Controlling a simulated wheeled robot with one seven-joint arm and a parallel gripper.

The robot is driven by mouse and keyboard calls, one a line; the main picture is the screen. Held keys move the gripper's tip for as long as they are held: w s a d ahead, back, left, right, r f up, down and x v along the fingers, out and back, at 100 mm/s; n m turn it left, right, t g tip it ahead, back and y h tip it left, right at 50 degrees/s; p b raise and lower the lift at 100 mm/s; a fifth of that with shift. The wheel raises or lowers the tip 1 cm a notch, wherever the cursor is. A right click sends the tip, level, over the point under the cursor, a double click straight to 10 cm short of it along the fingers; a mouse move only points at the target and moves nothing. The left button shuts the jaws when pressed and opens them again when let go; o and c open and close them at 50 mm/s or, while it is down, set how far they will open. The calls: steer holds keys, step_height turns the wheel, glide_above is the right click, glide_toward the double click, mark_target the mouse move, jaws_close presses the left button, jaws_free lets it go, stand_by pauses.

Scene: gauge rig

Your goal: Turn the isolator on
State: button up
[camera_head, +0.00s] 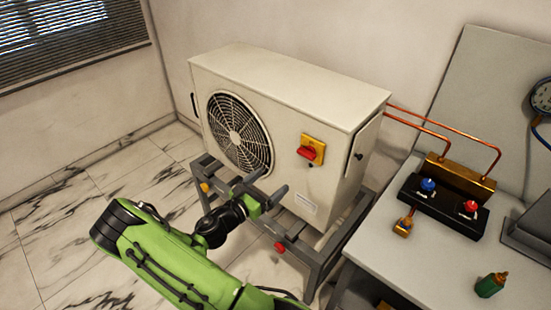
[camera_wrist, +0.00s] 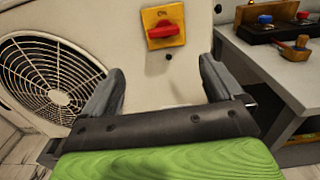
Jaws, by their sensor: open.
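The isolator (camera_head: 311,149) is a yellow plate with a red rotary handle on the front of the cream outdoor unit (camera_head: 290,85), right of the fan grille. In the wrist view the isolator (camera_wrist: 163,25) is at the top centre, its red handle (camera_wrist: 166,33) lying roughly crosswise below a small mark that seems to read "ON". My gripper (camera_head: 264,191) is open and empty in front of the unit, below and left of the isolator. In the wrist view its two dark fingers (camera_wrist: 157,82) are spread wide, with the isolator above and between them, apart from them.
A grey frame (camera_head: 310,262) carries the unit. On the right a bench (camera_head: 440,270) holds a black manifold with blue and red knobs (camera_head: 443,205), a brass fitting (camera_head: 403,227) and a green bottle (camera_head: 491,285). Copper pipes (camera_head: 430,120) run between. Floor at left is clear.

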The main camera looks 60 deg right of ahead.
mark_target(304, 156)
steer(key=s+d, duration=0.1)
steer(key=d, duration=0.4)
steer(key=s+d, duration=0.1)
steer(key=d, duration=0.4)
steer(key=s+d, duration=0.1)
steer(key=d, duration=0.4)
steer(key=shift+d+b, duration=0.3)
steer(key=shift+b, duration=0.1)
steer(key=shift+s, duration=0.1)
steer(key=c, duration=1)
steer(key=shift+c, duration=0.2)
